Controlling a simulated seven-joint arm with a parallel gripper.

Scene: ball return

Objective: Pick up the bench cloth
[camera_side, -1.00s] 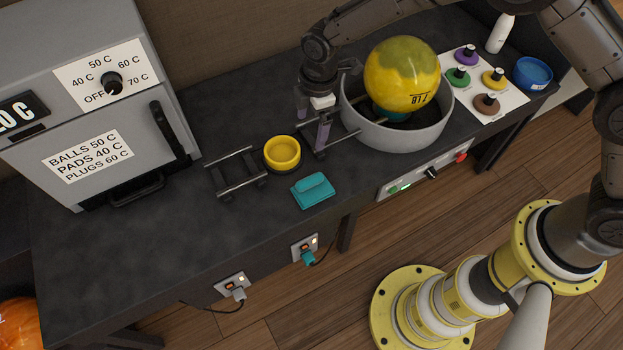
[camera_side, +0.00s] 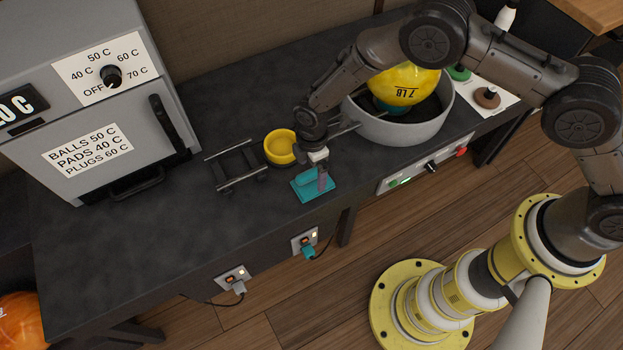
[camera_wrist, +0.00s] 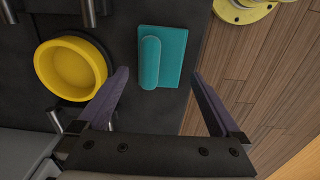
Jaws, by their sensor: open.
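The bench cloth (camera_side: 304,182) is teal, a flat folded square with a rolled ridge on top, lying near the front edge of the dark bench. In the side view my gripper (camera_side: 324,182) is over its right part and hides some of it. In the wrist view the cloth (camera_wrist: 169,57) lies ahead of and between the two purple fingers. My gripper (camera_wrist: 160,88) is open and empty there. I cannot tell whether a fingertip touches the cloth.
A yellow bowl (camera_side: 279,147) stands just behind the cloth, beside a dark metal rack (camera_side: 236,170). A grey basin (camera_side: 392,126) holding a yellow ball (camera_side: 404,84) is to the right. A grey oven (camera_side: 85,90) stands at the left.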

